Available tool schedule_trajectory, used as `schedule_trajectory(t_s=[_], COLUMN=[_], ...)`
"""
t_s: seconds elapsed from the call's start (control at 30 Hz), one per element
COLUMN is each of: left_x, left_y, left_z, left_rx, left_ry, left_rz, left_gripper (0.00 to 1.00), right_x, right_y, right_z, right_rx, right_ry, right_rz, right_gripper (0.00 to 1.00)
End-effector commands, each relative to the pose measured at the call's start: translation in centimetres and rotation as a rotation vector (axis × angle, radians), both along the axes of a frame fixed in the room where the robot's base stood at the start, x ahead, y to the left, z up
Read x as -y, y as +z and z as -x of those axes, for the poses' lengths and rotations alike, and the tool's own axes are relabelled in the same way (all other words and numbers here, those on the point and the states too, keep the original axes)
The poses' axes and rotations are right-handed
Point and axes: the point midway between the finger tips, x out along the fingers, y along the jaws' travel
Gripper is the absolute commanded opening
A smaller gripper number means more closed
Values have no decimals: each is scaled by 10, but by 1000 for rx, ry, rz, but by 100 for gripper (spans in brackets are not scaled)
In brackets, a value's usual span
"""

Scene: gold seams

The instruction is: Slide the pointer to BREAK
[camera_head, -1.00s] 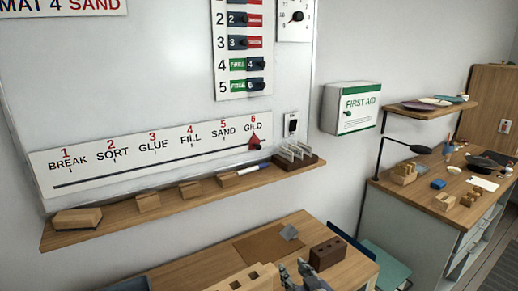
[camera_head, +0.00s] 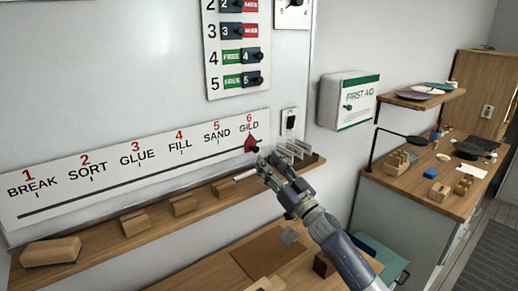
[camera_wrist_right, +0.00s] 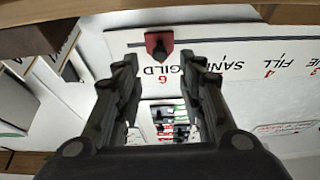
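The red pointer (camera_head: 251,143) with its dark knob sits at the right end of the slot, under 6 GILD, on the white label strip (camera_head: 140,160). BREAK is at the strip's far left end. My right gripper (camera_head: 265,163) is just below and right of the pointer, apart from it. In the right wrist view, the pointer (camera_wrist_right: 159,45) lies ahead, between and beyond the fingers of my right gripper (camera_wrist_right: 160,65), which are spread open with nothing between them. My left gripper is out of view.
A wooden shelf (camera_head: 100,238) with several wooden blocks runs below the strip. A rack (camera_head: 295,152) stands at its right end close to my right gripper. A switch (camera_head: 290,122) and a first aid box (camera_head: 347,102) are further right.

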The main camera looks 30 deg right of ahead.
Motion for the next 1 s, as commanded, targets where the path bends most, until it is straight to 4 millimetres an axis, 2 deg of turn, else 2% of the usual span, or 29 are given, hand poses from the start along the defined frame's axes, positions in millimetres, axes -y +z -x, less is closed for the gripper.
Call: schedule_trajectory(t_s=[0.03,0.13,0.3,0.4,0.53,0.73,0.77,0.9,1.0], left_x=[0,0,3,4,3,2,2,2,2], left_y=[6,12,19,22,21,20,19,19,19], left_z=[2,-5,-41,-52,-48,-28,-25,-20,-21], left_rx=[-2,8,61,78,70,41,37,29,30], left_ry=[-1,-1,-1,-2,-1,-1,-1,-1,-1], left_rz=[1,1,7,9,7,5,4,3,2], left_gripper=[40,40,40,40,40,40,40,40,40], right_x=[-1,-2,-3,-4,-4,-4,-4,-4,-4], right_y=[8,14,19,21,21,21,21,21,21], right_z=[-9,-24,-42,-48,-51,-51,-51,-51,-51], right_rx=[2,2,1,0,-1,-1,-1,-1,-1], right_ry=[-1,-1,0,-1,0,0,0,0,0], right_rz=[-1,-1,-2,-1,-1,0,0,0,0], right_gripper=[37,37,37,37,37,37,34,3,0])
